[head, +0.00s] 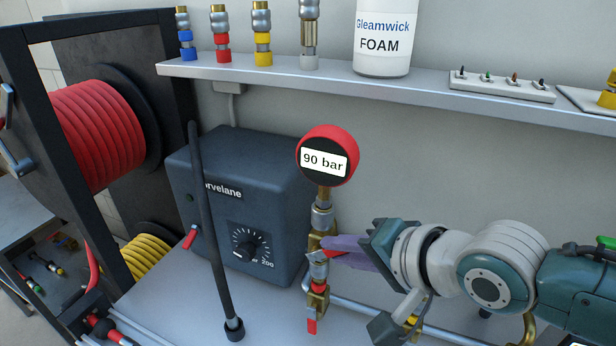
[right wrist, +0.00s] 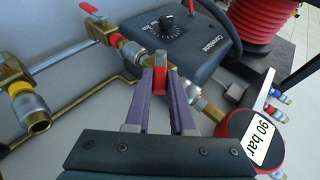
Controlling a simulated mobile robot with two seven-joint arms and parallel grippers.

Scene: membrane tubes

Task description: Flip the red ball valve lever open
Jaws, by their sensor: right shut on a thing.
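A red lever (head: 324,255) sits on the brass and steel fitting (head: 321,215) below the round red gauge (head: 327,160), which reads 90 bar. My right gripper (head: 340,251) comes in from the right with its purple fingers at this lever. In the right wrist view the fingers (right wrist: 162,95) are closed on both sides of the red lever (right wrist: 161,85). A second red handle (head: 312,326) hangs lower on the same line of fittings, and it also shows in the right wrist view (right wrist: 114,40). The fingers hide part of the gripped lever. My left gripper is out of view.
A dark blue pump box (head: 245,205) with a dial stands just left of the fittings. A dark rod (head: 208,220) stands before it. Hose reels (head: 95,135) are at the left. A shelf (head: 270,78) runs above with couplings and a foam bottle (head: 383,40).

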